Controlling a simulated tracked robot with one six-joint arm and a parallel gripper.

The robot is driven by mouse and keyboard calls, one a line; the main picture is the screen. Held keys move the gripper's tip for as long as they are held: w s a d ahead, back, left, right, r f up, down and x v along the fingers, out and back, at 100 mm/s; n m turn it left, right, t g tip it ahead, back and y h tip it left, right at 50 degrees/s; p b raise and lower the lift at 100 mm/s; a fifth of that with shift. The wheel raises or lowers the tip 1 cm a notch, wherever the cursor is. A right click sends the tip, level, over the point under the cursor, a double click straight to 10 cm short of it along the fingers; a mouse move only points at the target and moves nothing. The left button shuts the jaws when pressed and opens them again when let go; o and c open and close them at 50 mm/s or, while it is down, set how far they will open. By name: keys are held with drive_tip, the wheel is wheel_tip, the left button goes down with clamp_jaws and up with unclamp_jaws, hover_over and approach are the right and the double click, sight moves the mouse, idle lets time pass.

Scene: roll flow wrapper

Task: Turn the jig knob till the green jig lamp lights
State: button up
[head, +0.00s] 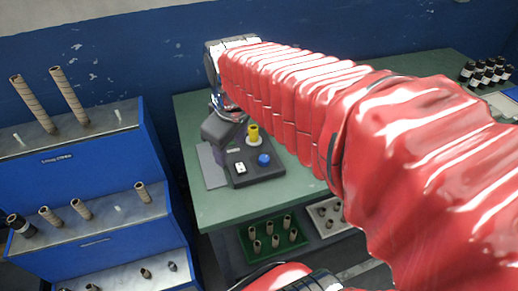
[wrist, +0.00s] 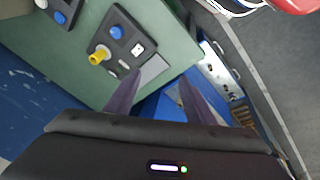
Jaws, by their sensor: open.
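A dark jig box (head: 268,174) stands on the green table. On its top are a round blue knob (head: 263,160), a yellow upright cylinder (head: 252,132) on a pale ring, and a white plate (head: 240,168) with a small dark mark. The wrist view shows the same blue knob (wrist: 116,32), yellow cylinder (wrist: 97,57) and white plate (wrist: 137,49). I see no lit green lamp on the box. My gripper (wrist: 160,78) is open and empty, its purple-grey fingers apart. It hangs beside the box, off the knob. My arm hides part of the table behind.
A flat grey plate (head: 213,166) lies left of the box. Another dark box (wrist: 60,12) with a blue button shows at the wrist view's top left. A blue rack (head: 75,170) with rolls stands left. A green tray (head: 273,238) sits below the table. Dark bottles (head: 486,72) stand far right.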

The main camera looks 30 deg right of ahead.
drive_tip(key=w+d+f+n+g, duration=0.2)
drive_tip(key=w+d+f+n, duration=0.15)
drive_tip(key=w+d, duration=0.35)
drive_tip(key=n+g, duration=0.1)
drive_tip(key=n, duration=0.3)
hover_over(265, 158)
wheel_tip(265, 158, down, 5)
drive_tip(key=shift+a+y, duration=0.1)
drive_tip(key=shift+y, duration=0.2)
drive_tip(key=shift+f, duration=0.1)
wheel_tip(265, 158, down, 14)
drive_tip(key=shift+r, duration=0.2)
drive_tip(key=c, duration=1.1)
drive_tip(key=shift+o, duration=0.2)
